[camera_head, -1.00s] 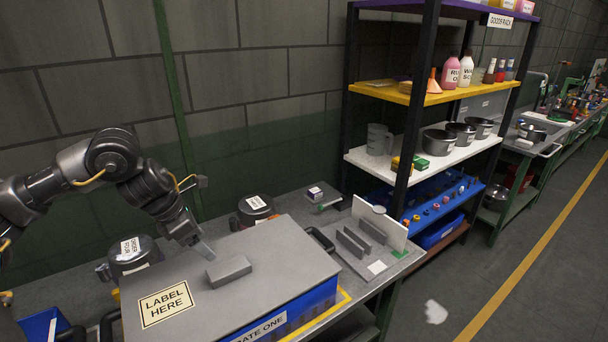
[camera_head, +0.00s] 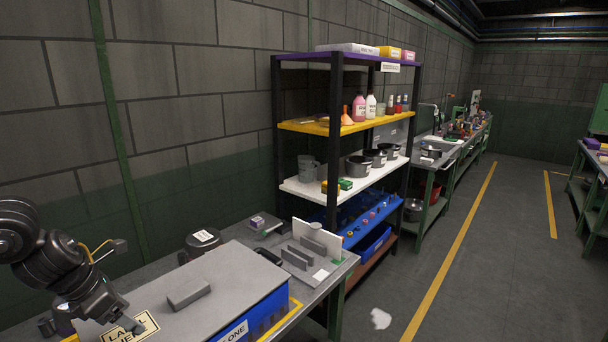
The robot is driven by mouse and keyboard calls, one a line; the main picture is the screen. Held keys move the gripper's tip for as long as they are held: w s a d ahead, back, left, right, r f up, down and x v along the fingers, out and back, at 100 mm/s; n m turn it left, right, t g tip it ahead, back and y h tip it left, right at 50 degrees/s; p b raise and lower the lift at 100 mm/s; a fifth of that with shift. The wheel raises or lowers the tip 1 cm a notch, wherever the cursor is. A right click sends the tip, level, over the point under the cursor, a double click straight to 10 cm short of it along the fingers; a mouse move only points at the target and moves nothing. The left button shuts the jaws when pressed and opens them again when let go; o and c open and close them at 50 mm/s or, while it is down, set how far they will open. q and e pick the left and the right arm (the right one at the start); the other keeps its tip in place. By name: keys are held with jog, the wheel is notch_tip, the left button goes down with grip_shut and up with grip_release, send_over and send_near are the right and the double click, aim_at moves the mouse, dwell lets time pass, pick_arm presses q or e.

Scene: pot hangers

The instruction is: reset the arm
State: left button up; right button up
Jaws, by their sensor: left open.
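My left arm comes in at the lower left. Its gripper (camera_head: 126,326) is low over the front left part of the grey crate lid, by the "LABEL HERE" sign (camera_head: 134,330), and covers part of that sign. The jaws are small and partly cut by the view, but they are open with nothing seen between them. A grey block (camera_head: 188,293) lies on the lid (camera_head: 215,270), to the right of the gripper and apart from it. My right arm and gripper are not in view.
The blue crate (camera_head: 262,318) stands on the workbench. A dark pot (camera_head: 203,241) is behind it. A fixture with upright grey plates (camera_head: 296,258) stands at the bench's right end. A shelf rack (camera_head: 333,125) with pots and bottles stands beyond. Open floor (camera_head: 470,270) lies right.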

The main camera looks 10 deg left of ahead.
pick_arm(q)
jog(key=d+f+n+t+h, duration=0.2)
jog(key=d+f+n, duration=0.25)
jog(key=d, duration=0.55)
jog(key=w+d+f+n+t+h, duration=0.1)
jog(key=d+f+n+t, duration=0.15)
jog(key=d+n, duration=0.5)
jog(key=d+f+n+t+h, duration=0.2)
jog(key=d+f+n, duration=0.2)
jog(key=d, duration=0.7)
jog(key=s+a+f+n+g+y, duration=0.2)
jog(key=s+a+f+n, duration=0.25)
jog(key=s+n, duration=0.35)
jog(key=s+a+f+n+g+y, duration=0.3)
jog(key=s+f+n, duration=0.2)
jog(key=s+n, duration=0.35)
jog(key=s+a+f+n+g+y, duration=0.2)
jog(key=s+a+f+n, duration=0.25)
jog(key=s+n, duration=0.35)
notch_tip(320, 180, down, 29)
jog(key=s+g, duration=0.1)
jog(key=s+a+f+g, duration=0.1)
jog(key=s+a+f, duration=0.1)
jog(key=s+f, duration=1.2)
jog(key=shift+s+a+f+y+b, duration=0.15)
jog(key=shift+s+a+y+b, duration=0.2)
jog(key=shift+s, duration=0.45)
jog(key=shift+g, duration=0.25)
